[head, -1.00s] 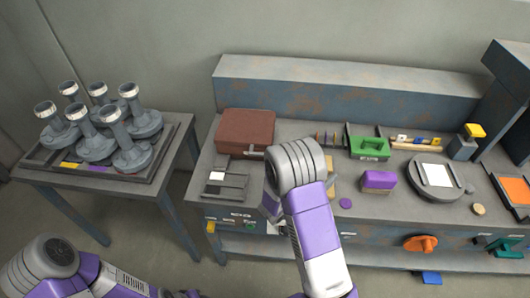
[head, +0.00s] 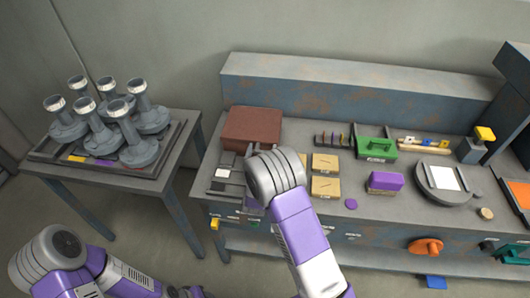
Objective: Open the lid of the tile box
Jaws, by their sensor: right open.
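The brown-red tile box (head: 252,128) sits at the back left of the workbench, and its lid looks shut. Its front right part is partly covered by my right wrist. My right gripper (head: 251,200) is open, in front of the box over the bench's front left part. My own wrist hides most of it, so its fingertips and any contact with the box do not show clearly. My left arm lies low at the bottom left, away from the bench, and its gripper does not show.
A grey slotted tray (head: 222,188) lies in front of the box. Tan blocks (head: 325,187), a green holder (head: 376,149) and a purple block (head: 385,182) stand to the right. A side table (head: 180,146) with several grey funnel-like pieces stands at the left, with a gap between.

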